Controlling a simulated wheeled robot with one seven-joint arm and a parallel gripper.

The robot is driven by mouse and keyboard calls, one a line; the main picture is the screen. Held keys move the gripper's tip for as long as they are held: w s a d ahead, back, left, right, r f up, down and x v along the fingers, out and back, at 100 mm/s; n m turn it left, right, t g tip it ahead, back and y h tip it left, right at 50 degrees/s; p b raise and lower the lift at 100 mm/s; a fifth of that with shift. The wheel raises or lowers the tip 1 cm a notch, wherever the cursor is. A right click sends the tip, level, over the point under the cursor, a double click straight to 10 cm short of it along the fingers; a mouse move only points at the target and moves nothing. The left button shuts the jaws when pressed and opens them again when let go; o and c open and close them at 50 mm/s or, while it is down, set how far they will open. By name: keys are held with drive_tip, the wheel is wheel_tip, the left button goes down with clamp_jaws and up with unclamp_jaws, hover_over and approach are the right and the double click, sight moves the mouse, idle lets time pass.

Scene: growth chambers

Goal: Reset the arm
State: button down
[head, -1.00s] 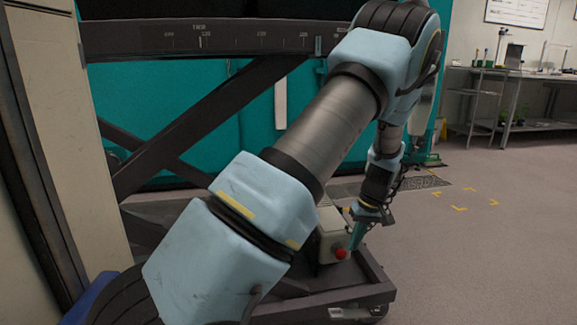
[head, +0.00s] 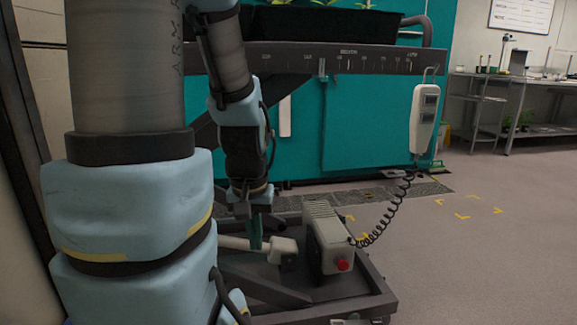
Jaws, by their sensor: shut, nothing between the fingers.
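My pale blue and grey arm fills the left of the head view and bends down from the top. My gripper (head: 256,234) hangs low, pointing down, with its teal fingers shut and empty. It is in front of a white rod and block on the cart; I cannot tell whether it touches them. A grey control box (head: 325,235) with a red button (head: 342,265) stands to its right, apart from it.
A dark wheeled cart base (head: 340,305) lies below. A white hand pendant (head: 424,120) hangs on a coiled cord from the scale-marked beam (head: 380,60). A black plant tray (head: 320,22) sits above. The floor at right is clear.

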wheel_tip(320, 180, up, 35)
drive_tip(key=p, duration=3.3)
drive_tip(key=shift+p, duration=0.3)
drive_tip(key=c, duration=1.6)
unclamp_jaws()
